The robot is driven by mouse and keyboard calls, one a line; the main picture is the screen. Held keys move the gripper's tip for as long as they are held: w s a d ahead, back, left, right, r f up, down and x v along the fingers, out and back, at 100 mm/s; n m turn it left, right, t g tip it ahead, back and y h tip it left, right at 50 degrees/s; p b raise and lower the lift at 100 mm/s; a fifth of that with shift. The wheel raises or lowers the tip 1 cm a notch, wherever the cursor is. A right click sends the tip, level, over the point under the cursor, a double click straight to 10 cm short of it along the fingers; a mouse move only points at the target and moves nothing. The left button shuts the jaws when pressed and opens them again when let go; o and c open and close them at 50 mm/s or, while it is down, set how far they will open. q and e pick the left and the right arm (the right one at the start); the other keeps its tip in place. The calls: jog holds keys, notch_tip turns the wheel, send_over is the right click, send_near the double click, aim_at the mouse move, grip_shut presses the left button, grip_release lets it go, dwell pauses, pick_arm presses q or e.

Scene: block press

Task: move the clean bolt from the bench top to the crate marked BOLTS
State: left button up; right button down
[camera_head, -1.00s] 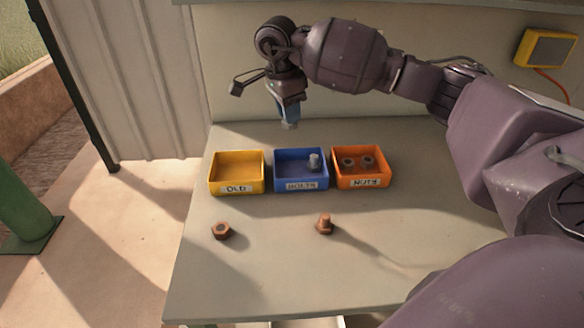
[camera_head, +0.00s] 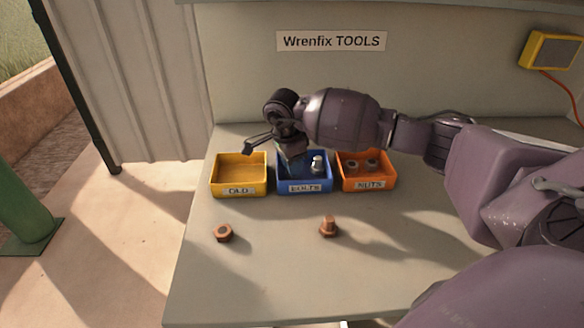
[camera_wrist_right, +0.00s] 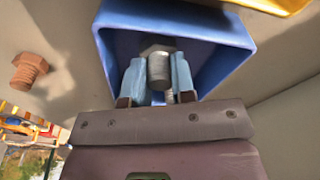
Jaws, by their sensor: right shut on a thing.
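My right gripper (camera_head: 293,160) is over the left part of the blue crate marked BOLTS (camera_head: 305,187), with its fingertips low between the crate walls. In the right wrist view its blue fingers (camera_wrist_right: 158,82) are shut on a clean grey bolt (camera_wrist_right: 158,66), inside the outline of the blue crate (camera_wrist_right: 222,28). I cannot tell whether the bolt touches the crate floor. Another grey bolt (camera_head: 317,163) stands in the crate's right part. My left gripper is not in view.
The yellow OLD crate (camera_head: 238,188) is empty, left of the blue one. A rusty nut (camera_head: 222,233) and a rusty bolt (camera_head: 328,228) lie on the bench (camera_head: 270,280). The bench front is otherwise clear.

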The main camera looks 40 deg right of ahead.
jog(key=shift+f, duration=0.65)
jog(key=c, duration=1)
grip_release()
jog(key=shift+f, duration=0.15)
jog(key=shift+o, duration=0.2)
jog(key=shift+r, duration=0.25)
notch_tip(320, 180, up, 12)
jog(key=a, duration=0.1)
jog(key=shift+w+a+f+p, duration=0.15)
jog(key=shift+a+p, duration=0.2)
